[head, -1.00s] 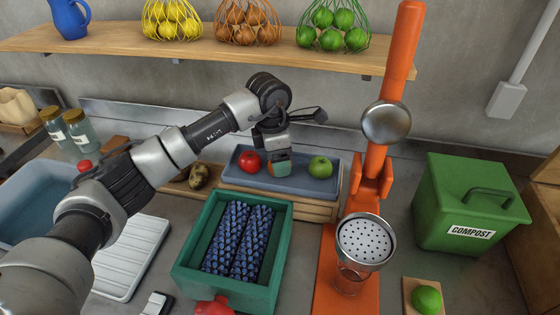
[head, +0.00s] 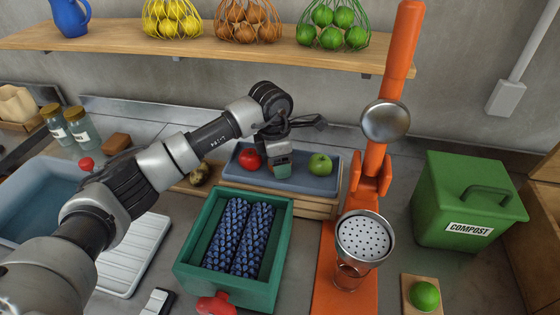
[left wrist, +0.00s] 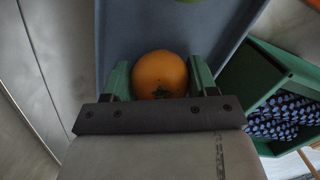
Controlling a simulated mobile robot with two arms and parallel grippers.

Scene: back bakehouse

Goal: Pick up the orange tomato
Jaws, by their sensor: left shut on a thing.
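The orange tomato (left wrist: 160,72) shows in the left wrist view, round, with a green leafy stem, between the two green fingers. My left gripper (left wrist: 160,80) is shut on it. In the head view my left gripper (head: 281,170) points down over the middle of a blue-grey tray (head: 310,186) and hides nearly all of the tomato. The tomato seems still at the tray; whether it touches the tray floor I cannot tell. A red tomato (head: 250,159) lies left of the gripper and a green one (head: 319,163) right of it. My right gripper is not in view.
A green crate (head: 228,284) with dark blue bumpy contents stands in front of the tray. A tall orange press (head: 375,165) stands close on the right. A green compost bin (head: 468,200) is farther right. A wooden shelf (head: 210,48) with fruit baskets runs above.

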